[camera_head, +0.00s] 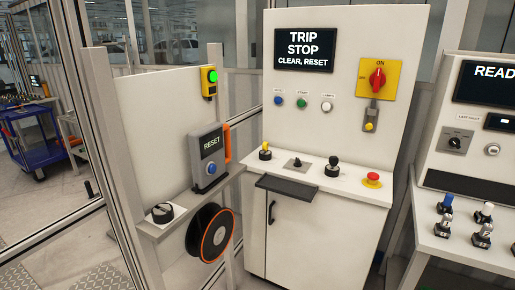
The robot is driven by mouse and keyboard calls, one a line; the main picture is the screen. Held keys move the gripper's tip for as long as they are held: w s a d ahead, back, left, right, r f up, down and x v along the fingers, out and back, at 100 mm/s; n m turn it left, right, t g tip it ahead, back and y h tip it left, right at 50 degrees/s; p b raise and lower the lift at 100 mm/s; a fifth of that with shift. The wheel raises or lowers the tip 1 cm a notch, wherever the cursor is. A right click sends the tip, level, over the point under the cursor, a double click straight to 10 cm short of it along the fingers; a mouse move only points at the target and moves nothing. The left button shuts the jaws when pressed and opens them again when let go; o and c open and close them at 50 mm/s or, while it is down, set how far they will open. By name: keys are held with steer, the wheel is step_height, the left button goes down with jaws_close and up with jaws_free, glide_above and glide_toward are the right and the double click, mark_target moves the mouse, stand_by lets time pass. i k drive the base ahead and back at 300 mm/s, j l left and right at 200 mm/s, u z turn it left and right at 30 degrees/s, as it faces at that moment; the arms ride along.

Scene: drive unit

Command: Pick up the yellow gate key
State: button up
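A yellow and black box (209,82) with a lit green light is mounted high on the left frame post. I cannot tell for sure which is the gate key; the part under the switch looks most like one. My gripper is not in view.
The white cabinet's screen (304,50) reads "TRIP STOP CLEAR, RESET". A "RESET" pendant (209,157) and hose reel (212,232) are at left. A second console (470,210) stands close at right.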

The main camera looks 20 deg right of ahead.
mark_target(265, 145)
steer(key=i+l, duration=0.25)
steer(key=i, duration=0.15)
steer(key=i+l+z, duration=0.1)
steer(key=i+l, duration=0.15)
steer(key=i, duration=0.2)
steer(key=i+l, duration=0.2)
steer(key=i, duration=0.2)
steer(key=i+l+z, duration=0.1)
steer(key=i+l, duration=0.15)
steer(key=i, duration=0.2)
steer(key=k+j, duration=0.1)
steer(key=j, duration=0.3)
steer(key=k+j+z, duration=0.1)
steer(key=j, duration=0.25)
steer(key=k+j, duration=0.15)
steer(key=j, duration=0.25)
steer(key=k+j+z, duration=0.1)
steer(key=j, duration=0.3)
steer(key=k+j, duration=0.2)
steer(key=j, duration=0.15)
steer(key=k+j+z, duration=0.1)
steer(key=j, duration=0.25)
